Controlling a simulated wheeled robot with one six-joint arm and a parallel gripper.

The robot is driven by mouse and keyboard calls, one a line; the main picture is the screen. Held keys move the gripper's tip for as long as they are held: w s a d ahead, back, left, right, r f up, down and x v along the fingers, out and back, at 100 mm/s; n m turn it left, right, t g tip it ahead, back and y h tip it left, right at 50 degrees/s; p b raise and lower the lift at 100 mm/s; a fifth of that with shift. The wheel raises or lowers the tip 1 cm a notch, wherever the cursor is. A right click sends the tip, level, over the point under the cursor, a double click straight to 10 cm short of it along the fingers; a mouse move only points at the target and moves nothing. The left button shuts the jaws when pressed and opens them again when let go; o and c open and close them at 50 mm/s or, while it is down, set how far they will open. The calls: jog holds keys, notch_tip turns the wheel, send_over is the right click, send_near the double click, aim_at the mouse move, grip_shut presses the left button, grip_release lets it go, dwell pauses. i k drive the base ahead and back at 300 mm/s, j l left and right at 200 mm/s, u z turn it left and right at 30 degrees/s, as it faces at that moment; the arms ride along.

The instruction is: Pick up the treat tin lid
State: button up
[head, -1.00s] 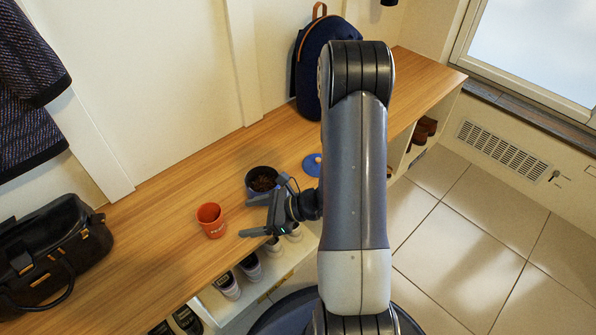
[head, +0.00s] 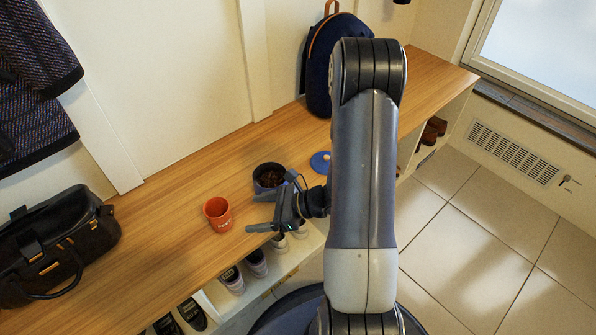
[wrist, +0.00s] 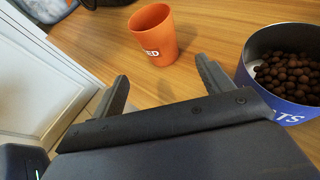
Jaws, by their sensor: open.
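The blue treat tin lid (head: 320,161) lies on the wooden bench top, to the right of the tin and partly behind my arm in the head view. The dark blue treat tin (head: 268,178) stands open, filled with brown treats; it also shows at the right of the wrist view (wrist: 284,106). My gripper (head: 251,212) is open and empty, near the bench's front edge, in front of the tin and left of the lid. In the wrist view its two fingers (wrist: 165,88) are spread apart, with bare wood between them. The lid is not in the wrist view.
An orange cup (head: 218,213) stands left of the tin, close to my gripper; the wrist view shows it too (wrist: 154,34). A black bag (head: 52,250) sits at the left and a navy backpack (head: 318,75) at the back. Shoes (head: 231,279) fill cubbies below the bench.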

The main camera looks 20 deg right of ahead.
aim_at(319, 162)
jog(key=i+l, duration=0.15)
jog(key=l, duration=0.2)
jog(key=i+l, duration=0.15)
jog(key=l, duration=0.2)
jog(key=i+l, duration=0.15)
jog(key=l, duration=0.25)
jog(key=z, duration=0.05)
